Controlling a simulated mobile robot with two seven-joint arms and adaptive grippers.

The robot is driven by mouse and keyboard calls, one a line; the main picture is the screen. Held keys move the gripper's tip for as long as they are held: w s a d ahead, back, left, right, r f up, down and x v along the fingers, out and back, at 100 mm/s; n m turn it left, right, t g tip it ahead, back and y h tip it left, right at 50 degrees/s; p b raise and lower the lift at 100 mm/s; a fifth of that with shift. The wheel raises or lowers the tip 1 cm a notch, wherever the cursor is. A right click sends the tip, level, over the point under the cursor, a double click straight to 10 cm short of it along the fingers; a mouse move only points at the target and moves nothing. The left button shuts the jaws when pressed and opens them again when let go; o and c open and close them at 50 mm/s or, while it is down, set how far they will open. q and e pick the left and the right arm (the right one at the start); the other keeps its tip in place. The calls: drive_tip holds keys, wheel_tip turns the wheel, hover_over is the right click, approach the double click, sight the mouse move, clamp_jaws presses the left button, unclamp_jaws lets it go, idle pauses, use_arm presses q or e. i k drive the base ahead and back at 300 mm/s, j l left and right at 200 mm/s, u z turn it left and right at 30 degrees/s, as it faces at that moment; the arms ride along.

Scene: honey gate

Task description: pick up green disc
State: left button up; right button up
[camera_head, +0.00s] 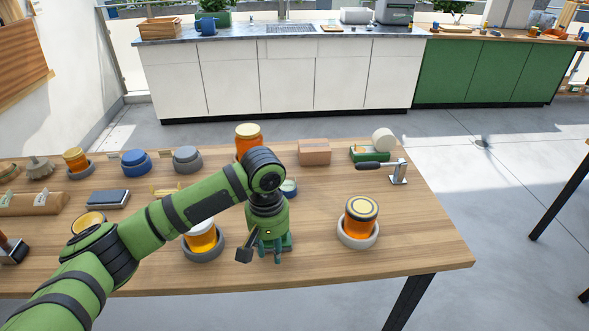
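My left arm reaches in from the lower left, and my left gripper (262,252) points down over the front middle of the wooden table. One dark fingertip is spread out to the left, so it looks open. A small dark green piece (288,242) shows just behind and right of the fingers; I cannot tell whether it is the green disc or whether the gripper touches it. No other clear green disc shows, and my arm hides part of the table. My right gripper is not in view.
Honey jars stand in grey rings left (201,240) and right (359,220) of the gripper. Another jar (248,136) stands behind my arm. The table's front right corner is clear.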

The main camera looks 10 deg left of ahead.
sight(287, 185)
drive_tip(key=i, duration=1.1)
